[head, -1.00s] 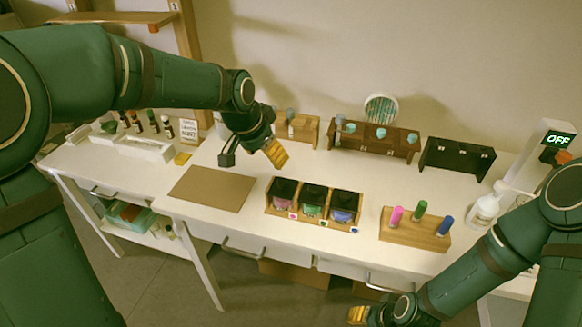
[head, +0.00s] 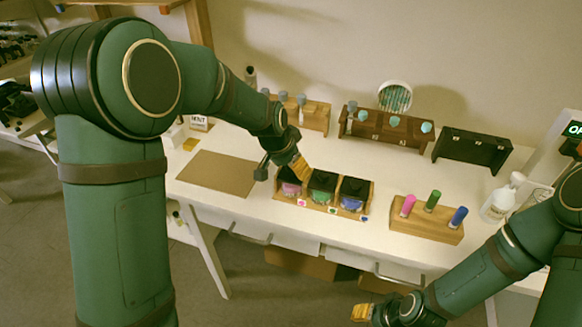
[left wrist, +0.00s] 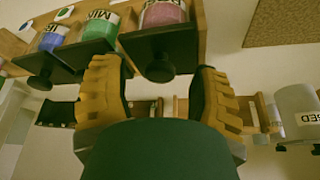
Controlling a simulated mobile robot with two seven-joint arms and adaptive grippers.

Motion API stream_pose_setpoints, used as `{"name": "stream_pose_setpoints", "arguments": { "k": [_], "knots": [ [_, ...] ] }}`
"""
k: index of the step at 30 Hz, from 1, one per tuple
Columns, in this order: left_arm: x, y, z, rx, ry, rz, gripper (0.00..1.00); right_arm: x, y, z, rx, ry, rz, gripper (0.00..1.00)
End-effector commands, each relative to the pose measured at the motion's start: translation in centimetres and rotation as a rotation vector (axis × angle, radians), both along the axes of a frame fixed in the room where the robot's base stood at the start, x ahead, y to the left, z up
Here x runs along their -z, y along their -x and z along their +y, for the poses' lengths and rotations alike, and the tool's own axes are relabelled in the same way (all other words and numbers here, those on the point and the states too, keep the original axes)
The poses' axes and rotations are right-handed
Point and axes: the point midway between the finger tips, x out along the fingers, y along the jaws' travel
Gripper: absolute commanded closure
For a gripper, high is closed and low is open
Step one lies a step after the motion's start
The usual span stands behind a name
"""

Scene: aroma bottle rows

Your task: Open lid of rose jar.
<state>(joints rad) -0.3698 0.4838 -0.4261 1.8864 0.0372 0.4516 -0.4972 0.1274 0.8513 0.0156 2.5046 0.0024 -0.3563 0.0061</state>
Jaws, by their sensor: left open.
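The rose jar, with pink contents (head: 291,188), is the leftmost of three jars in a wooden rack (head: 319,206). Its dark lid is partly hidden by my left gripper in the head view. In the left wrist view, which shows things upside down, the rose jar (left wrist: 164,14) has its dark lid (left wrist: 160,45) on, with a round knob (left wrist: 160,69). My left gripper (head: 299,167) is open and empty just above this jar. Its two yellow fingers (left wrist: 162,84) are on either side of the knob, apart from it. My right gripper (head: 362,312) is low at the front, with its opening unclear.
A green jar (head: 322,188) and a blue jar (head: 353,194), both lidded, stand close by to the right. A brown mat (head: 218,173) lies to the left. A block with pink, green and blue sticks (head: 427,225) stands right. Wooden racks (head: 385,130) line the back.

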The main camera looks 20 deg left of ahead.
Motion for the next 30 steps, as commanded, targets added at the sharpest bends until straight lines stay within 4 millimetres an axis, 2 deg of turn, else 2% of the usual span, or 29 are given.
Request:
{"name": "stream_pose_setpoints", "arguments": {
  "k": [9,14,15,25,30],
  "knots": [
    [0.11,-0.07,-0.06,0.000,0.000,-0.001,0.40,0.00,0.02,0.00,0.000,0.000,0.001,0.53],
    [0.11,-0.07,-0.06,0.000,0.000,-0.001,0.96,0.00,0.01,0.00,0.000,0.000,0.000,0.53],
    [0.11,-0.07,-0.06,0.000,0.000,-0.001,1.00,0.00,0.01,0.00,0.000,0.000,0.000,0.53],
    [0.11,-0.07,-0.07,0.000,0.000,0.001,1.00,-0.05,-0.01,0.00,0.000,0.000,0.000,0.53],
    [-0.14,-0.07,-0.11,0.001,-0.002,0.029,1.00,-0.84,-0.19,-0.03,0.004,0.001,-0.004,0.53]
  ]
}}
